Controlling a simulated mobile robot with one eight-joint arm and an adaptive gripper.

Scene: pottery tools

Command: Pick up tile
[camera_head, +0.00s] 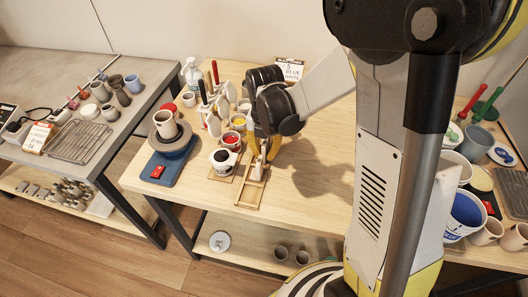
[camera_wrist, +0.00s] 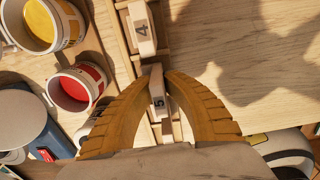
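A small pale tile marked 5 (camera_wrist: 157,92) sits between my gripper's yellow-brown fingers in the wrist view. My gripper (camera_wrist: 160,72) appears closed on it, with a fingertip close against each side. Another pale tile, marked 4 (camera_wrist: 141,28), stands just above it in the picture. Both tiles are at a narrow wooden rack (camera_wrist: 124,42). In the head view, my gripper (camera_head: 259,177) points down at the wooden rack (camera_head: 246,200) near the table's front edge. There the fingers hide the held tile.
Cups with yellow (camera_wrist: 70,28) and red glaze (camera_wrist: 73,88) stand close left of the rack. The wooden tabletop (camera_head: 310,185) right of the rack is clear. Pots and tools crowd the far right.

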